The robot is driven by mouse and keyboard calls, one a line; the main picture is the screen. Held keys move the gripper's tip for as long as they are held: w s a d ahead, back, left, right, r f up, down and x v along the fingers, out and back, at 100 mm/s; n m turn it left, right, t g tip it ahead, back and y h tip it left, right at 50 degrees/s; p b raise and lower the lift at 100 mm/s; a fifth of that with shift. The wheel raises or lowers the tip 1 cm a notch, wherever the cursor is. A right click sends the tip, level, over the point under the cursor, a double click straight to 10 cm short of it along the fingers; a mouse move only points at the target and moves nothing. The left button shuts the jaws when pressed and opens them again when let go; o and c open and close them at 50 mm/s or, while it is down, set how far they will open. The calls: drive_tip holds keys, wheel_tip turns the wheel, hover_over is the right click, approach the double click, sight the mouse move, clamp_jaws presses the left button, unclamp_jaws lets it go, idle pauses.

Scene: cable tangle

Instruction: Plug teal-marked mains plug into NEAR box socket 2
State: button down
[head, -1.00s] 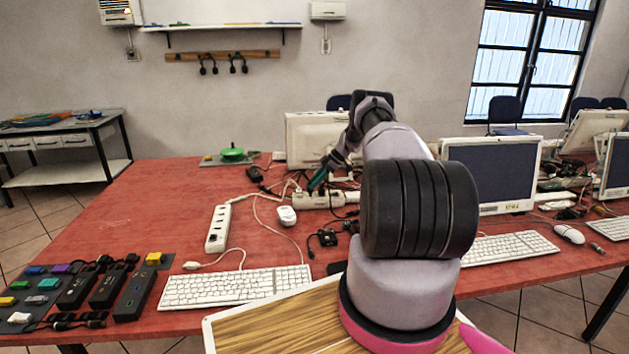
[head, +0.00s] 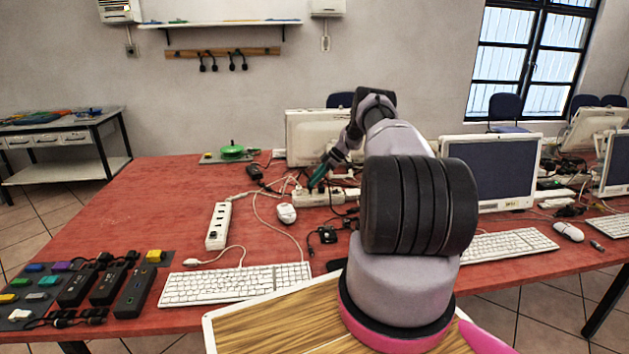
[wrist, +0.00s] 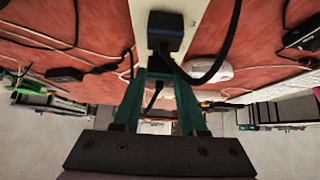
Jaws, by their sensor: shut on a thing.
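My gripper (head: 317,184) has teal fingers and reaches down to a white socket box (head: 318,198) near the middle of the table. In the wrist view its fingertips (wrist: 160,72) are closed together on a dark plug (wrist: 160,60) with a black cable. A plug with a blue top (wrist: 166,42) is at the white box (wrist: 188,6), just beyond the fingertips. I cannot tell whether it is one piece with the held plug, nor whether its mark is teal.
A second white socket strip (head: 218,226) lies to the left, with a white mouse (head: 286,213) between. Loose cables and a black adapter (head: 327,235) lie near the box. A monitor (head: 316,138) stands behind.

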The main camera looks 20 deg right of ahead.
drive_tip(key=shift+f, duration=1.1)
drive_tip(key=shift+c, duration=1.9)
unclamp_jaws()
drive_tip(key=shift+d, duration=0.1)
